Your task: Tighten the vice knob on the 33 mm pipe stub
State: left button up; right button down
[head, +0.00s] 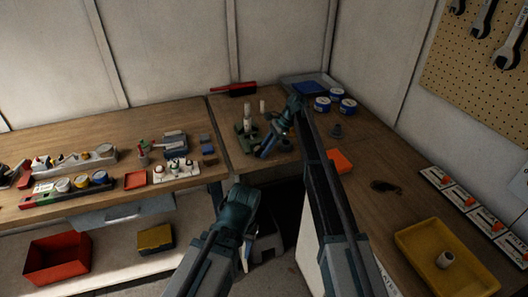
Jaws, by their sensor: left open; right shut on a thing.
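A small green vice (242,131) stands on the back corner bench. A pale upright pipe stub (247,112) stands at the vice, apparently in its jaws; its size cannot be read. My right gripper (264,150) reaches down at the vice's right side and is shut, apparently on the vice knob, which the fingers hide. My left gripper (240,192) is low in front of the bench, open and empty, away from the vice.
A second pale stub (262,106) stands behind the vice. Blue-and-white tins (348,106) and a blue tray (309,88) are right of it. An orange tray (340,161) lies near my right arm. A yellow tray (408,235) holds a pale ring.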

dwell(0.3)
jog(key=c, duration=0.9)
grip_release()
